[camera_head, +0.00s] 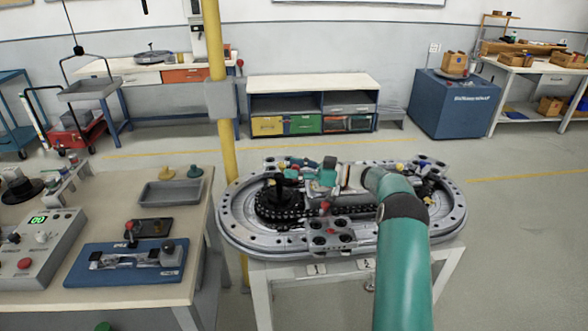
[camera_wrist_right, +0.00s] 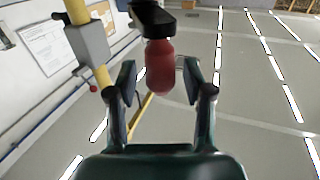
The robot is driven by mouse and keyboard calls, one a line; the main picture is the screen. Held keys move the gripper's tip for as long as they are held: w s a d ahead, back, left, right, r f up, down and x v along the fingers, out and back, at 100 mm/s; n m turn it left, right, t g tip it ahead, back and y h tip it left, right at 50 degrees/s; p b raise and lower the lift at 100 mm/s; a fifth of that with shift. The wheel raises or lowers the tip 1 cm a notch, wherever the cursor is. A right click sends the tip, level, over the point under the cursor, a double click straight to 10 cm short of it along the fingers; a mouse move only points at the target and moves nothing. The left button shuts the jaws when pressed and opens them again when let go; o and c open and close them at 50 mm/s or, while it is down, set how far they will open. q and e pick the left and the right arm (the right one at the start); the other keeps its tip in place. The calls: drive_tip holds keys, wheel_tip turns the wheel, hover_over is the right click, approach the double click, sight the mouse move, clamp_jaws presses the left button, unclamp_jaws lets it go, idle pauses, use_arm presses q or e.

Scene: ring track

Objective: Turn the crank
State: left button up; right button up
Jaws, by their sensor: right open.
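The crank shows in the right wrist view as a red rounded handle (camera_wrist_right: 160,68) hanging from a black arm (camera_wrist_right: 152,18). My right gripper (camera_wrist_right: 160,80) is open, with one finger on each side of the handle. Gaps show between the handle and both fingers, so it is not gripped. In the head view my green right arm (camera_head: 402,230) reaches over the grey ring track (camera_head: 238,232). A black upright piece (camera_head: 283,190) stands at the track's left end, near my right gripper; I cannot tell whether it is part of the crank. My left gripper is not in view.
A yellow post (camera_head: 216,90) with a grey box rises behind the track's left side. A workbench (camera_head: 190,215) at the left carries a control box (camera_head: 42,243) and a blue fixture (camera_head: 125,264). Open floor lies behind and right of the track.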

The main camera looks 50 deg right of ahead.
drive_tip(key=v, duration=1.2)
drive_tip(key=shift+f, duration=0.1)
